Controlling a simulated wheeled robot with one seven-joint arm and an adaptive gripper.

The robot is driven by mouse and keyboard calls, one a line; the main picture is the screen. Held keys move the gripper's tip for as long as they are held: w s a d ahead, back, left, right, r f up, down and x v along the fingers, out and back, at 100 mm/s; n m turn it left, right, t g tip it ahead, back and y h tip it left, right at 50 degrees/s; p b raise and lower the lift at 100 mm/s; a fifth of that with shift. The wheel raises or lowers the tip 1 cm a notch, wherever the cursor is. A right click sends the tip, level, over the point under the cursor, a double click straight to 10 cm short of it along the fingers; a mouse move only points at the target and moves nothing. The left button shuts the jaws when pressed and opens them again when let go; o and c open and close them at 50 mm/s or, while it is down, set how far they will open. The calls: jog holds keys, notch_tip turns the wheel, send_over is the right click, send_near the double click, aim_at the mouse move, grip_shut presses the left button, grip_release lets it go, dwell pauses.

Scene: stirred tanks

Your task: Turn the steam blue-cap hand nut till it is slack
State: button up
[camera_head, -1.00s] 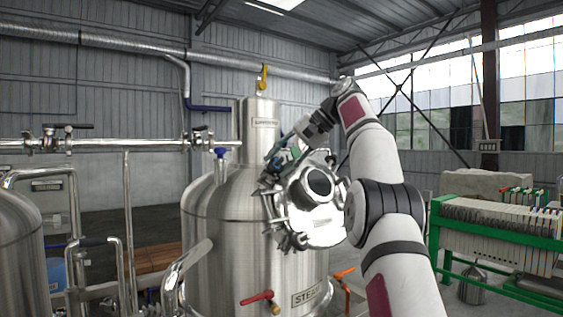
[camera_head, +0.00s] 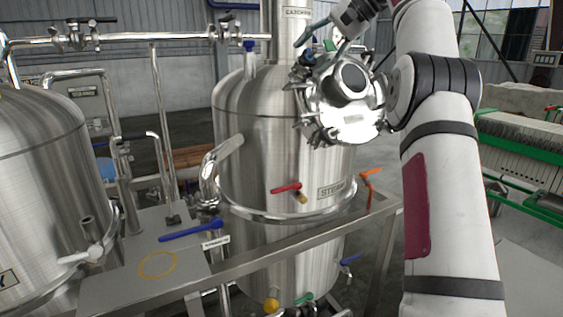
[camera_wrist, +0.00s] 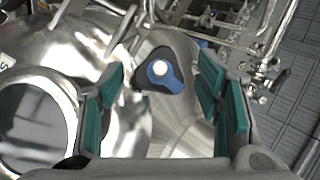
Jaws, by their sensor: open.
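The steel tank with the STEAM plate (camera_head: 331,191) stands in the middle of the head view. Its round manway lid (camera_head: 345,122) is on the upper front, with several hand nuts around the rim. A blue-capped hand nut (camera_wrist: 153,82) with a pale round centre shows in the wrist view, between my fingers. In the head view a small blue spot (camera_head: 308,58) at the lid's upper left looks like the same nut. My gripper (camera_wrist: 160,66) is open, one teal-padded finger on each side of the nut. I see no contact with the nut.
A blue valve (camera_head: 250,46) stands on the tank's left shoulder. A red-handled valve (camera_head: 287,188) and an orange handle (camera_head: 371,176) are lower down. A steel bench (camera_head: 140,258) stands in front, and a second tank (camera_head: 45,170) at left. A green-framed filter press (camera_head: 520,140) is at right.

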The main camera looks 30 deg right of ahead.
jog(key=shift+s, duration=0.1)
